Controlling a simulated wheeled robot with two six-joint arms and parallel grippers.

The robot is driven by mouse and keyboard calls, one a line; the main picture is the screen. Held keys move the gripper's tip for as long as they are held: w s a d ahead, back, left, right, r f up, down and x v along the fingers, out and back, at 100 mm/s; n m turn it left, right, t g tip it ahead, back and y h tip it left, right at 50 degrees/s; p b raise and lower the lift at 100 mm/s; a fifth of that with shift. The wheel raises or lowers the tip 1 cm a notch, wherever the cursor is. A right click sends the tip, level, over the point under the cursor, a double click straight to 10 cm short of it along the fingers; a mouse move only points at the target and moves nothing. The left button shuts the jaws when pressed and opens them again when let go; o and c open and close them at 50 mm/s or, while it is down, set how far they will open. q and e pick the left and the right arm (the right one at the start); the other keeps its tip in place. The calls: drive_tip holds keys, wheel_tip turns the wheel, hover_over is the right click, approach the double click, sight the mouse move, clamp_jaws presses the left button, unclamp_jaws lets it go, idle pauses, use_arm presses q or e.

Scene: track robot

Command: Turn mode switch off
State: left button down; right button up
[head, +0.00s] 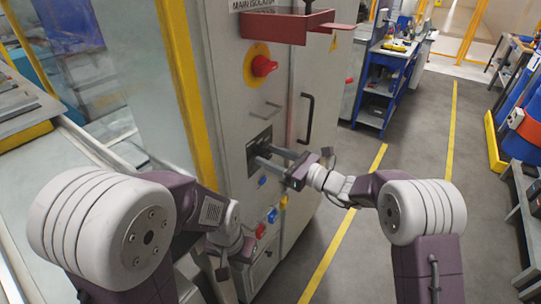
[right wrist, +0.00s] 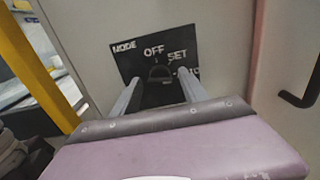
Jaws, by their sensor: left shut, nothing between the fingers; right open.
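The mode switch is a dark plate (head: 257,141) on the grey cabinet front. In the right wrist view its plate (right wrist: 125,64) reads MODE, OFF and SET, with a third label partly covered by a finger. A small dark knob (right wrist: 160,73) sits in the middle of the plate; its exact pointing is hard to tell. My right gripper (head: 266,157) is open, its two fingers reaching to the plate on either side of the knob. Whether they touch it is unclear. My left gripper (head: 223,271) is shut and empty, low beside the cabinet, well below the switch.
Above the switch are a red rotary isolator (head: 263,66) on a yellow disc and a protruding red bracket (head: 290,27). A black handle (head: 307,118) is right of the switch. Coloured buttons (head: 272,215) sit below. Yellow posts (head: 186,85) stand left; open floor lies right.

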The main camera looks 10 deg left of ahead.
drive_tip(key=shift+w+a, duration=0.1)
clamp_jaws()
drive_tip(key=shift+n+b, duration=9.9)
drive_tip(key=shift+b, duration=3.75)
unclamp_jaws()
drive_tip(key=shift+r, duration=0.1)
